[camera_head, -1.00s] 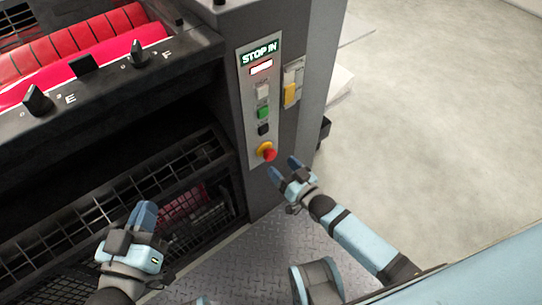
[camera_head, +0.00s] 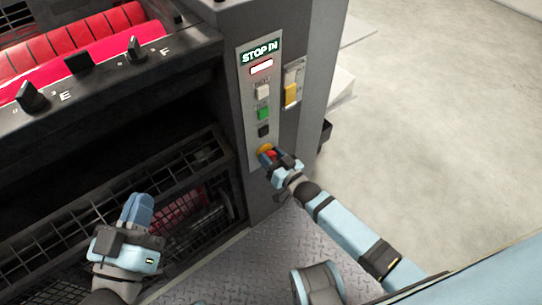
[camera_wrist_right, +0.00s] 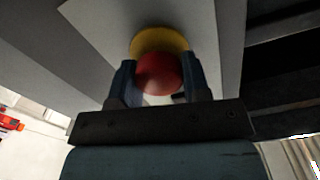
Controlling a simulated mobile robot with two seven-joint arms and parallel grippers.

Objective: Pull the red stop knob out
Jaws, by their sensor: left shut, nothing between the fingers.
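The red stop knob (camera_wrist_right: 158,74) sits on a yellow base (camera_wrist_right: 160,40) low on the grey control panel; the knob (camera_head: 271,154) and yellow base (camera_head: 264,149) also show in the head view. My right gripper (camera_wrist_right: 160,78) is at the knob, with one finger on each side of it. The fingers lie close to the knob's sides, but whether they press on it is unclear. In the head view my right gripper (camera_head: 274,157) partly covers the knob. My left gripper (camera_head: 138,208) is shut and empty, in front of the machine's lower grille, away from the panel.
White, green (camera_head: 264,113) and black buttons stand above the knob. A yellow switch (camera_head: 291,93) is to the right. Red rollers (camera_head: 85,45) and a wire grille (camera_head: 100,220) are at left. Open floor (camera_head: 440,130) lies at right.

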